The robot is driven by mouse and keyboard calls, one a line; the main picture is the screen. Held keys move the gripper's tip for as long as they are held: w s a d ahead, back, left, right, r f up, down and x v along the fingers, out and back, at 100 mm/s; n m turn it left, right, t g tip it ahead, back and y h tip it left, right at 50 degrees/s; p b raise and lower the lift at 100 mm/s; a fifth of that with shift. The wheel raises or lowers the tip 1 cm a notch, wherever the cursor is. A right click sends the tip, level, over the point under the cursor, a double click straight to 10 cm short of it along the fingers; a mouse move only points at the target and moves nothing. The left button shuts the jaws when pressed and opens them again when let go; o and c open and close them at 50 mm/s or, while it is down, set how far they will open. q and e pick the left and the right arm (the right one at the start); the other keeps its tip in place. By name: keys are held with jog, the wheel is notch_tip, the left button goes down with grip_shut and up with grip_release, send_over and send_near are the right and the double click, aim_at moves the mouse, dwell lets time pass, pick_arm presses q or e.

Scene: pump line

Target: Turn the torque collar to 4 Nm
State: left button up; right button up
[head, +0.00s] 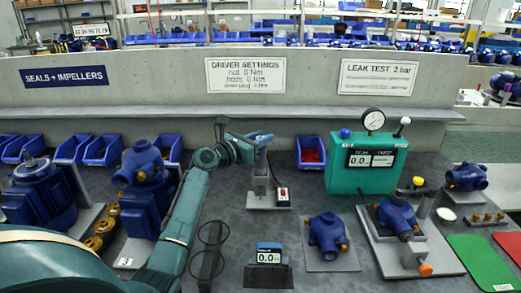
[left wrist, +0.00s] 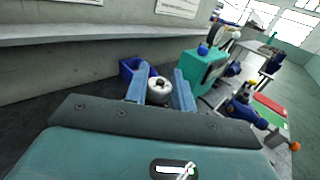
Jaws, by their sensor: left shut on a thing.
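My left gripper (head: 262,141) reaches to the top of the upright grey driver stand (head: 261,180) at the middle of the bench. In the left wrist view, its two blue-grey fingers (left wrist: 160,92) are shut on a round white part with a dark centre, which I take as the torque collar (left wrist: 159,89). The collar is hidden by the gripper in the head view, and no scale marks on it can be read. A small display (head: 269,254) in front of the stand reads 0.0. My right gripper is not in view.
A teal leak tester (head: 364,168) with a gauge stands right of the driver stand. A blue bin (head: 311,153) with red parts is behind. A dark stand with rings (head: 212,233) is at front left. Blue pumps (head: 327,234) stand to the right. A settings sign (head: 245,75) hangs behind.

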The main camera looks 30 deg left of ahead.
pick_arm(q)
jog(key=m+g+h+b, duration=0.1)
jog(key=m+h, duration=0.1)
jog(key=h, duration=0.1)
jog(key=m+g+h+b, duration=0.1)
jog(key=m+h, duration=0.1)
jog(key=shift+a+g+h, duration=0.1)
jog(key=shift+g+h, duration=0.2)
jog(key=shift+h, duration=0.1)
jog(key=shift+m+g+h+b, duration=0.45)
jog(key=shift+m+g+h, duration=0.4)
jog(key=shift+h, duration=0.25)
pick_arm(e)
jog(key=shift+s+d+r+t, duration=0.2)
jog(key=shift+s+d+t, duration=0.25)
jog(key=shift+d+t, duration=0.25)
pick_arm(q)
jog(key=shift+m+h, duration=0.25)
jog(key=shift+h, duration=0.05)
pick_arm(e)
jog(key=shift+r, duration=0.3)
pick_arm(q)
jog(key=o, duration=1)
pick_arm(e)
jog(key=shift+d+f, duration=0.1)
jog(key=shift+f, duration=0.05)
